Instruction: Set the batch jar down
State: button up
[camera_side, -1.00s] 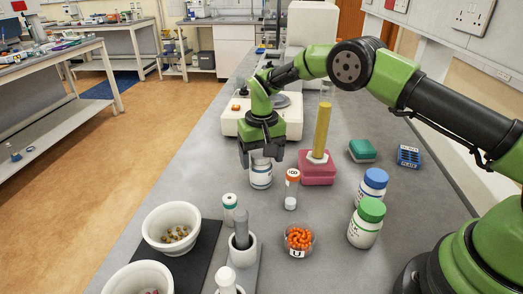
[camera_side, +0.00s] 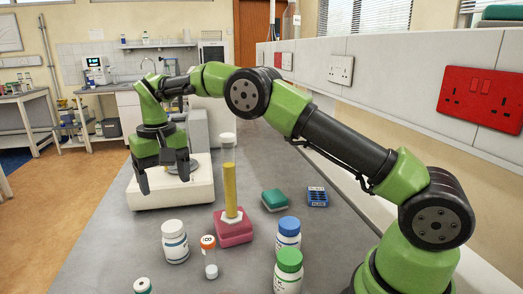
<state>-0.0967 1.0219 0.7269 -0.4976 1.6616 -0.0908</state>
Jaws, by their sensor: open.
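The batch jar, as I take it, is the white-lidded white jar (camera_side: 175,242) standing upright on the grey bench (camera_side: 105,250), its label too small to read. My gripper (camera_side: 164,182) is open and empty, pointing down. It appears above or in front of the white balance (camera_side: 150,199), beyond the jar and clear of it. The gripper hides part of the balance and its pan.
Close right of the jar stands an orange-capped vial (camera_side: 209,255). A tall yellow-filled cylinder (camera_side: 230,190) stands on a pink block (camera_side: 233,230). Blue-capped (camera_side: 288,233) and green-capped (camera_side: 288,272) bottles stand nearer right. A teal box (camera_side: 274,200) and blue rack (camera_side: 317,197) lie behind.

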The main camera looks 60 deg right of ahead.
jog(key=s+d+r+t+y, duration=0.1)
jog(key=s+r+t, duration=0.2)
jog(key=s+r, duration=1.05)
jog(key=s+f+t+y, duration=0.1)
jog(key=s+t, duration=0.3)
jog(key=s, duration=1.1)
jog(key=shift+s+d, duration=0.3)
jog(key=shift+s, duration=0.05)
